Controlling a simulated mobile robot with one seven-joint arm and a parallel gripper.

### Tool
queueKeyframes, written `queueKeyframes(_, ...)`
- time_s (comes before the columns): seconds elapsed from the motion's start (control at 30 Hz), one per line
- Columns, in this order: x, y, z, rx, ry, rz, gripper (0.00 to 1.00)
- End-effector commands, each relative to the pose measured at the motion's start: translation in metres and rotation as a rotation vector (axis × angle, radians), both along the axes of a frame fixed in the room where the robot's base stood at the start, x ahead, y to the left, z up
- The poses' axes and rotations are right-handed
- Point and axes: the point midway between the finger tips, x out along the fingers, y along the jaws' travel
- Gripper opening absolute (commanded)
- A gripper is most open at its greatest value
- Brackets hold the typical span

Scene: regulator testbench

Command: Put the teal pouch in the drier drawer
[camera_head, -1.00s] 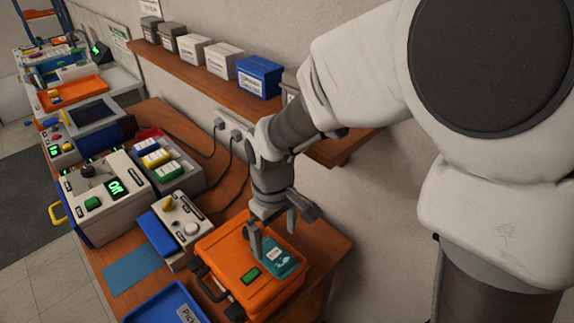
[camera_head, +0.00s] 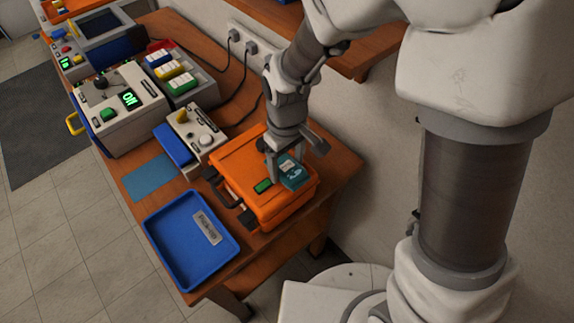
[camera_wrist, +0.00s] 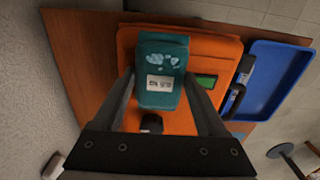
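The teal pouch (camera_head: 293,173) has a white label and lies on the orange case (camera_head: 240,170) at the end of the bench. In the wrist view the teal pouch (camera_wrist: 162,65) is between the two fingers of my gripper (camera_wrist: 161,78). My gripper (camera_head: 286,160) points down at the pouch, with its fingers apart at either side of it. No clear lift off the case shows. A grey-white machine (camera_head: 120,105) with a green "ON" display has a yellow handle (camera_head: 74,123) on its near left side. No drawer is clearly marked as the drier's.
A blue tray (camera_head: 190,240) labelled "Pick-up" sits at the bench's front corner. A wall shelf (camera_head: 340,50) is behind.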

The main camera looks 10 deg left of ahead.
Motion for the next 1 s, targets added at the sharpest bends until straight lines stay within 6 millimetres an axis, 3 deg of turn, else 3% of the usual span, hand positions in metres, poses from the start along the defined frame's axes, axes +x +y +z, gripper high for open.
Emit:
queueKeyframes(0.03, 0.0, 0.0, 0.0, 0.0, 0.0, 0.0, 0.53)
queueKeyframes(0.33, 0.0, 0.0, 0.0, 0.001, -0.001, 0.0, 0.0)
queueKeyframes(0.73, 0.001, 0.001, 0.005, 0.002, -0.003, 0.0, 0.0)
queueKeyframes(0.87, 0.002, 0.001, 0.021, 0.004, -0.006, 0.001, 0.0)
queueKeyframes(1.0, 0.001, 0.001, 0.05, 0.004, -0.006, 0.0, 0.0)
